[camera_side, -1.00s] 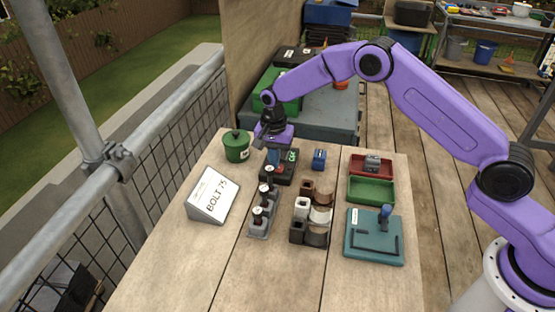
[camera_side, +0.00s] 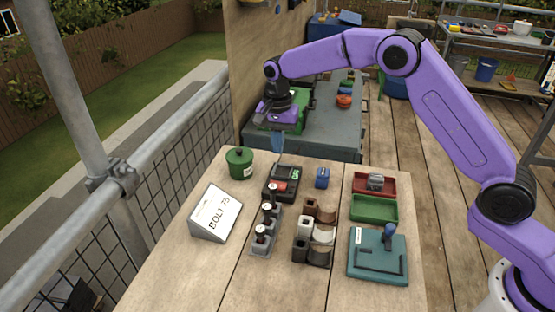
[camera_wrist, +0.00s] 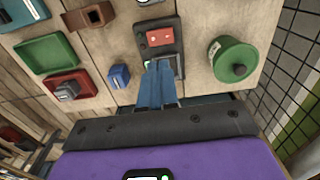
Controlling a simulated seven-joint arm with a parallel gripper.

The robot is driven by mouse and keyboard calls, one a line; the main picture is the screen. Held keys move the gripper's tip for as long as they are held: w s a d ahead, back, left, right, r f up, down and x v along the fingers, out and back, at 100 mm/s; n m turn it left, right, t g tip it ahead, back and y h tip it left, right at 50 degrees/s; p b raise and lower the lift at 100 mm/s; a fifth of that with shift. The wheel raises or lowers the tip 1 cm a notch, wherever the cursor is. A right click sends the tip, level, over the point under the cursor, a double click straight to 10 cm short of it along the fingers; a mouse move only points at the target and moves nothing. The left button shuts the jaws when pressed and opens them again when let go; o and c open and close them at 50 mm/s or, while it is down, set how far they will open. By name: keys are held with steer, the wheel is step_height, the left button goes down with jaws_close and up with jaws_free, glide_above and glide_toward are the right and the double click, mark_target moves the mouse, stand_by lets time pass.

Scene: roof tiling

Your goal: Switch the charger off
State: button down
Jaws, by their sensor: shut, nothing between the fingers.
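The charger (camera_side: 283,182) is a dark box near the back of the bench, with green on its display and a red switch (camera_side: 280,187) on its nearer part. In the wrist view the charger (camera_wrist: 178,50) shows its red rocker (camera_wrist: 160,37), with marks on it; which side is pressed I cannot tell. My gripper (camera_side: 277,152) hangs above and behind the charger, pointing down, clear of it. Its blue fingers (camera_wrist: 159,68) are shut and empty; in the wrist view they cover part of the display.
A green lidded pot (camera_side: 239,163) stands left of the charger and a small blue block (camera_side: 322,177) right. A stand (camera_side: 264,238) with several upright pieces is in front. Red (camera_side: 374,184) and green (camera_side: 374,208) trays and a teal board (camera_side: 377,266) lie to the right.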

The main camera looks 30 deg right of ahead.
steer(key=shift+r, duration=1.45)
steer(key=shift+w+a, duration=0.1)
steer(key=shift+w+a+f, duration=0.1)
steer(key=shift+w+a, duration=0.35)
steer(key=shift+f, duration=0.1)
step_height(320, 180, down, 13)
steer(key=shift+r, duration=0.2)
steer(key=shift+f, duration=0.6)
